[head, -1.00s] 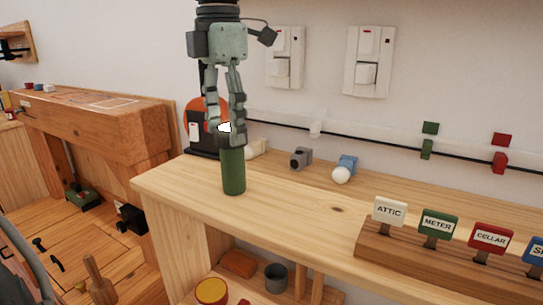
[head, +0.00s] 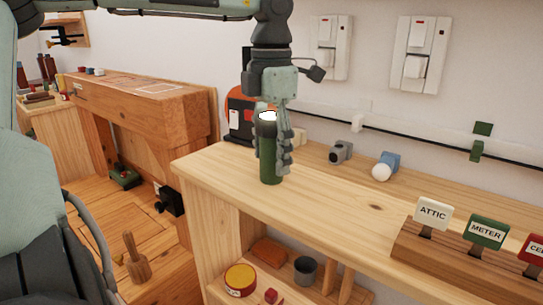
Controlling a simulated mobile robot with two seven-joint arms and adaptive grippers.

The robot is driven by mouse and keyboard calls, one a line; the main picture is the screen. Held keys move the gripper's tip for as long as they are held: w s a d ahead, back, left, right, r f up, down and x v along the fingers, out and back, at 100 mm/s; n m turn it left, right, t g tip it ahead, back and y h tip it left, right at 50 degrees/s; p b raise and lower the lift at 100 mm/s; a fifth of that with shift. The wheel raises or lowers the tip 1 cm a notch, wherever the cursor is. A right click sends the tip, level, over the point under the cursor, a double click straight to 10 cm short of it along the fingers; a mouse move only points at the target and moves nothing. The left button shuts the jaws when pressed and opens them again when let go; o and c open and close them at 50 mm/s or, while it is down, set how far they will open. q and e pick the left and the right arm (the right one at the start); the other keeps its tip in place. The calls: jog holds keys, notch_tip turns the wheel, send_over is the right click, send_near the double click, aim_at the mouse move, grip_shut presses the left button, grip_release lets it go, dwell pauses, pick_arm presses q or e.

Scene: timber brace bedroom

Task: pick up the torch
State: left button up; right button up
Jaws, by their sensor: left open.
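The torch (head: 270,167) is a green cylinder with a dark head and a bright white top. It stands upright on the wooden bench top (head: 330,200) near its left end. My left gripper (head: 272,165) points straight down over it. Its fingers are open and reach down on both sides of the torch, partly covering it. Whether the fingers touch the torch cannot be told. My right gripper is not in view.
Behind the torch stands an orange and black device (head: 238,115). A grey fitting (head: 341,152) and a blue fitting with a white ball (head: 385,166) lie to the right. A rack with labelled signs (head: 450,262) stands at the front right. The bench between is clear.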

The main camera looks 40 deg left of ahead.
pick_arm(q)
jog(key=shift+c, duration=0.4)
jog(key=c, duration=1.1)
jog(key=shift+r, duration=0.1)
jog(key=shift+c, duration=0.6)
jog(key=shift+r, duration=0.1)
